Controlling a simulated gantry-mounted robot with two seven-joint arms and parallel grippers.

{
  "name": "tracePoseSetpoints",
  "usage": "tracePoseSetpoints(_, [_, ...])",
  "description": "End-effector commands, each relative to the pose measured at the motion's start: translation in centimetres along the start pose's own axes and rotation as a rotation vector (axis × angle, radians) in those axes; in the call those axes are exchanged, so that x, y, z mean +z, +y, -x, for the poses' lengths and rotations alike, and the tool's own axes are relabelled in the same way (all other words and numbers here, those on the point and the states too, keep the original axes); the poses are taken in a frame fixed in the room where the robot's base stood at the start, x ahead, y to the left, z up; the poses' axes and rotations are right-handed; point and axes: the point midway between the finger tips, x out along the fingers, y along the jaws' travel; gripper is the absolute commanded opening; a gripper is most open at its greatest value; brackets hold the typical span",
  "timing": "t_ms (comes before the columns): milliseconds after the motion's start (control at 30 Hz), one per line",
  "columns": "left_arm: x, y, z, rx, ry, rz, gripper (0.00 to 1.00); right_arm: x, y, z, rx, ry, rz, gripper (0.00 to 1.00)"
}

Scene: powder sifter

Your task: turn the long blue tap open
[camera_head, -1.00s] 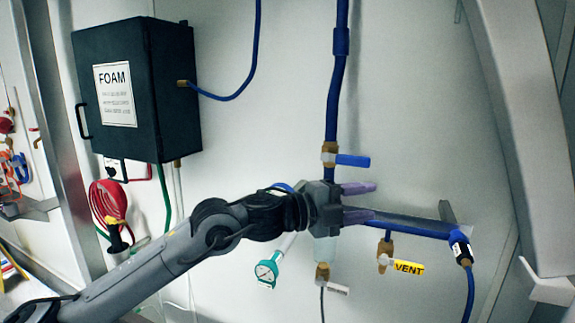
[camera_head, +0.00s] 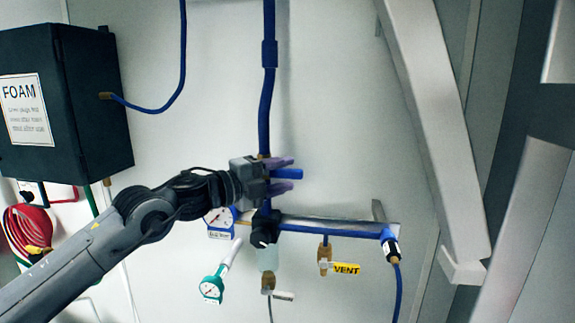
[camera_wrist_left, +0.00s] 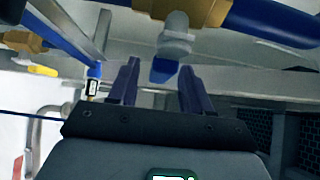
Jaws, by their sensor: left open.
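The long blue tap handle (camera_head: 289,174) sticks out to the right from the vertical blue pipe. My left gripper (camera_head: 292,174) is at the tap, open, with one purple finger above the handle and one below it. The gripper body hides most of the brass valve. In the left wrist view, the blue tip of the handle (camera_wrist_left: 164,71) shows between the spread fingers (camera_wrist_left: 158,82), below a grey nut (camera_wrist_left: 175,35). I see no clear contact. My right gripper is not in view.
A black FOAM box (camera_head: 95,100) hangs left. A slanted metal beam (camera_head: 430,120) stands right. The wall between pipe and beam is clear.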

Motion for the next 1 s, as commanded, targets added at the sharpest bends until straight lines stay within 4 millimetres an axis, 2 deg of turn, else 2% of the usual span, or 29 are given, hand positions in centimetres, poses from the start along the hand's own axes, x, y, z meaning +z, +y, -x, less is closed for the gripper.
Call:
tracePoseSetpoints(200, [0.0, -0.1, -1.6, 0.000, 0.000, 0.000, 0.49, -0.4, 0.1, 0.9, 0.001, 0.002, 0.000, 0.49])
tracePoseSetpoints(533, [0.0, 0.0, -1.8, -0.001, -0.001, 0.000, 0.49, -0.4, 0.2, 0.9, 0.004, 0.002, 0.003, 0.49])
tracePoseSetpoints(867, [0.0, 0.0, -1.8, -0.001, -0.001, 0.000, 0.00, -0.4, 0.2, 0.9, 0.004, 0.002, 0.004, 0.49])
tracePoseSetpoints(1000, [0.0, 0.0, -1.8, 0.000, -0.001, 0.000, 0.00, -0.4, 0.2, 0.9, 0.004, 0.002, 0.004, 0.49])
